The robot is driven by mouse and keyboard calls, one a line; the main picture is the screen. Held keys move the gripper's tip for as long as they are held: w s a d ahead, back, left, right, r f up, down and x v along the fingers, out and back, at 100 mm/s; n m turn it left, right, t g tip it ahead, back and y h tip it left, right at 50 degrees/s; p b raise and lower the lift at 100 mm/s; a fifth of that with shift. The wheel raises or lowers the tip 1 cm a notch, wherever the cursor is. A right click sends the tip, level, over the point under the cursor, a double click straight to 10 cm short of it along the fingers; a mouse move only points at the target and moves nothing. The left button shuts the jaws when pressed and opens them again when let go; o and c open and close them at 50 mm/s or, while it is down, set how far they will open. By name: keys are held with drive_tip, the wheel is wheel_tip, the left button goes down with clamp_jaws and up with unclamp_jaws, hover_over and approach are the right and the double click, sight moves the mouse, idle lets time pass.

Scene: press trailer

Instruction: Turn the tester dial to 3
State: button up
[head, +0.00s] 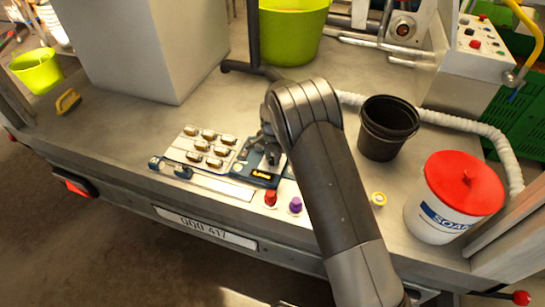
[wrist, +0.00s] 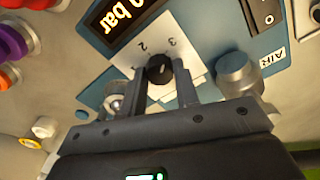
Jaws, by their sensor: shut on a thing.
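The tester dial (wrist: 159,67) is a small black knob with a pale mark, on a white plate (wrist: 188,47) with printed numbers. The 2 and the 3 show at the upper edge of the plate in the wrist view. My gripper (wrist: 161,80) has one finger on each side of the knob and is shut on it. The mark appears to point roughly up toward the numbers, but I cannot tell exactly which one. In the head view the blue tester panel (head: 262,180) lies on the trailer bed, and my arm hides the dial.
Red (head: 270,198) and purple (head: 295,205) knobs sit in front. A black bucket (head: 388,128) and a red-lidded soap tub (head: 455,195) stand right.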

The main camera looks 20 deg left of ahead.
drive_tip(key=shift+m, duration=0.6)
drive_tip(key=o, duration=1)
drive_tip(key=shift+c, duration=0.2)
wheel_tip(320, 180, up, 11)
drive_tip(key=shift+f, duration=0.1)
